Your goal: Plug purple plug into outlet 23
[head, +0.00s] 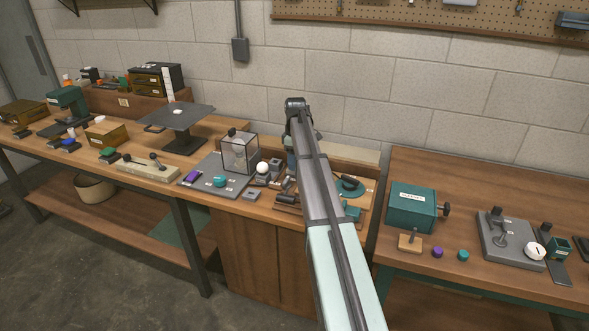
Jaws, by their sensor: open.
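A small purple piece (191,176) lies on the left part of a dark grey board (206,168) on the middle bench. A second small purple round piece (437,252) stands on the right bench. I cannot tell which is the purple plug. No label reading 23 can be made out, so I cannot identify the outlet. My arm reaches up from the bottom centre and bends near the wall, over the middle bench. Its far end turns down behind my own arm link. The fingers of my gripper are hidden there, and I see nothing held.
A clear box (239,152), a teal piece (220,181) and a white ball (262,168) are near my arm. The right bench holds a teal box (411,207) and a grey plate with levers (511,240). A gap separates the benches. A raised dark platform (181,115) stands left.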

